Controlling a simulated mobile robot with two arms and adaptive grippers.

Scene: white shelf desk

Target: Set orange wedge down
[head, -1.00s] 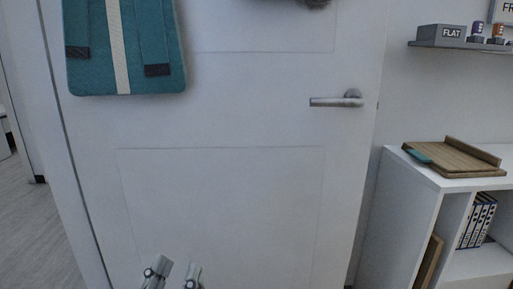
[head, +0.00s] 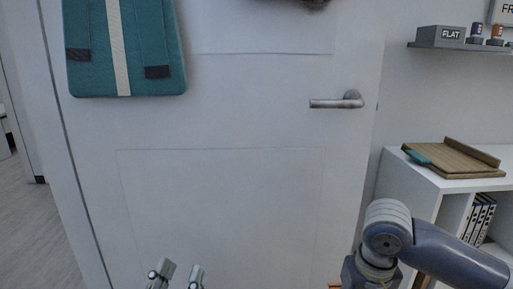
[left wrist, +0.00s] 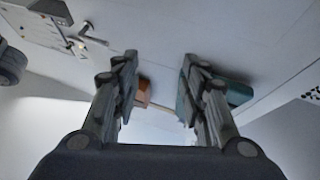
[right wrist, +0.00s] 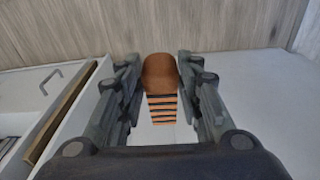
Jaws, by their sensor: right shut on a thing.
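The orange wedge (right wrist: 162,75) shows in the right wrist view, brown-orange with a rounded end and dark stripes. It sits between the fingers of my right gripper (right wrist: 158,75), which is shut on it. The floor lies behind it. In the head view my right arm comes in from the right; its gripper is below the frame, and a small orange patch shows at the bottom edge. My left gripper (head: 176,277) is at the bottom of the head view in front of the door. Its fingers are apart and empty, also in the left wrist view (left wrist: 156,75).
A white door (head: 225,190) with a lever handle (head: 338,103) fills the middle. A teal bag (head: 150,50) hangs on it. A white shelf unit (head: 425,180) with a wooden board (head: 455,158) on top stands at the right. A wall shelf (head: 465,45) is above.

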